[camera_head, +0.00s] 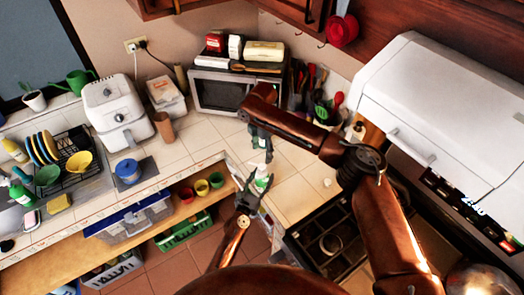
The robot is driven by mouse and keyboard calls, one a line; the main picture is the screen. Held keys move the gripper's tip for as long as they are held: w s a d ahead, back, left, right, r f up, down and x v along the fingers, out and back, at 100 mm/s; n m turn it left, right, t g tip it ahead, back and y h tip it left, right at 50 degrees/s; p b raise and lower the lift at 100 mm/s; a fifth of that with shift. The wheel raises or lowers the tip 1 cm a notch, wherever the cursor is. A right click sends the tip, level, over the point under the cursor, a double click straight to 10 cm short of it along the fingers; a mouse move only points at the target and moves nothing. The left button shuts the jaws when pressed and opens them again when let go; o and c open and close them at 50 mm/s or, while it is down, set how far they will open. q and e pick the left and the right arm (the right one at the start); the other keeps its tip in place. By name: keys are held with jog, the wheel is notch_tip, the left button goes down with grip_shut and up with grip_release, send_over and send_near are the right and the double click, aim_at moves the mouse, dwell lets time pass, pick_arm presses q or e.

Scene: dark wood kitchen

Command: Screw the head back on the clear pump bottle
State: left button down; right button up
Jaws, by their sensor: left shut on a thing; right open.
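The clear pump bottle (263,181), with some green on it, is between the fingers of my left gripper (256,190), which is shut on it in front of the corner counter. My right gripper (262,149) is open just above the bottle and points down at it. A small pale part shows between the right fingertips and the bottle; I cannot tell whether it is the pump head or how it sits. A small white object (327,183) lies on the counter to the right; it is too small to identify.
A microwave (225,93) stands behind, with a utensil holder (325,110) to its right. A white air fryer (118,112) and a dish rack (75,170) are on the left counter. An open dark drawer (345,235) is at lower right. Tiled counter (295,195) beside the bottle is mostly clear.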

aim_at(262, 165)
notch_tip(262, 165, down, 12)
dwell(0.8)
jog(key=c, duration=1.4)
jog(key=m, duration=0.4)
jog(key=shift+a+f, duration=0.1)
jog(key=m, duration=0.4)
jog(key=shift+m, duration=0.4)
jog(key=m, duration=0.3)
jog(key=o, duration=1.3)
